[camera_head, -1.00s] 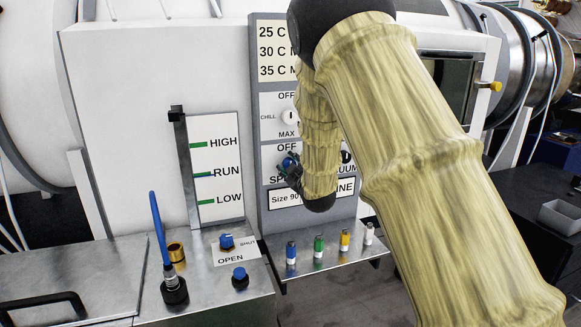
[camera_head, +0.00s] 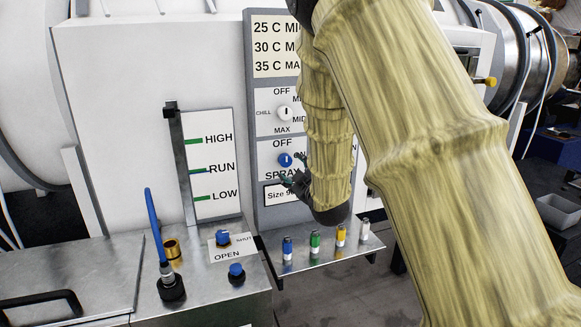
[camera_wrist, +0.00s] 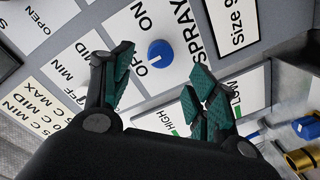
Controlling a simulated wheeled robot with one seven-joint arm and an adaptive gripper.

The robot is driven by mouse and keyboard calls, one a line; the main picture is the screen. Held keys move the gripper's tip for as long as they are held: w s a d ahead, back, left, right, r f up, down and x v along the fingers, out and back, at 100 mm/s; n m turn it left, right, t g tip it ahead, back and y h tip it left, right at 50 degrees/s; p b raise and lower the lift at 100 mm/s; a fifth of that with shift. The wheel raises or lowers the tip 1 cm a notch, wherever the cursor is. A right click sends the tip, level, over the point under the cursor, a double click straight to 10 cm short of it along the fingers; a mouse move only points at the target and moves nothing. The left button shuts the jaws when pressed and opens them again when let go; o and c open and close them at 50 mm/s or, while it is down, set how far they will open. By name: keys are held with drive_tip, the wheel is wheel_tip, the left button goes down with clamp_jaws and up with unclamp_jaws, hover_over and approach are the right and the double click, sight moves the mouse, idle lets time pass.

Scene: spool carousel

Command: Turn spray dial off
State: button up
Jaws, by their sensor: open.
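The blue spray dial (camera_head: 285,160) sits on the grey panel, between the OFF and ON labels and above the word SPRAY. In the wrist view the round dial (camera_wrist: 160,53) shows a white mark on its face, which seems to lie toward OFF, though it is small. My gripper (camera_head: 291,183) is just below the dial in the head view. In the wrist view my gripper (camera_wrist: 160,72) is open, with the dial between and beyond its fingertips. The fingers appear apart from the dial and hold nothing.
The chill dial (camera_head: 285,113) is above. A level gauge (camera_head: 210,165) stands to the left. My arm hides the panel's right side.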

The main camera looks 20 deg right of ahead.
drive_tip(key=s, duration=0.3)
drive_tip(key=shift+s+d, duration=0.1)
drive_tip(key=shift+s, duration=0.05)
idle(0.4)
